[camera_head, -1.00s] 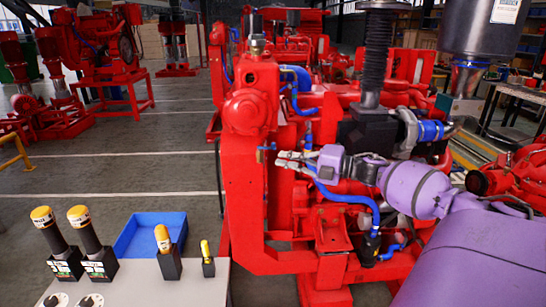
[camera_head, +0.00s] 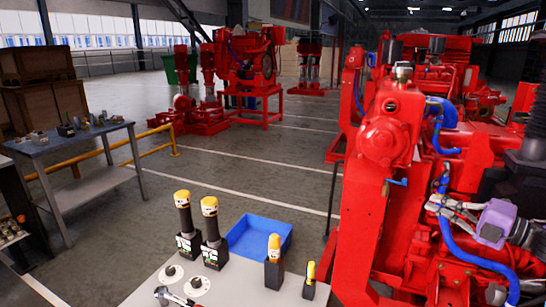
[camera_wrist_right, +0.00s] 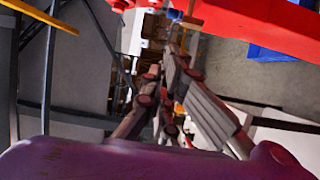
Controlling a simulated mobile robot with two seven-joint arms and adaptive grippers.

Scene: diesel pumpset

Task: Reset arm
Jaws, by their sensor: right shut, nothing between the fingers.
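My right gripper (camera_head: 434,204) shows at the right of the head view, in front of the red diesel pumpset (camera_head: 365,215). Its grey fingers are shut with nothing between them. The tips point left, a little right of a small blue valve handle (camera_head: 397,182), apart from it in the picture. The purple wrist (camera_head: 497,218) is behind the fingers. In the right wrist view the fingers (camera_wrist_right: 172,62) lie together, with a red surface and a blue patch beyond.
A light table (camera_head: 150,290) below holds black yellow-topped tools (camera_head: 187,222) and round dials (camera_head: 171,273). A blue bin (camera_head: 258,237) is beyond it. A workbench (camera_head: 85,140) stands at the left. Blue hoses (camera_head: 452,245) run beside my right gripper. The middle floor is open.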

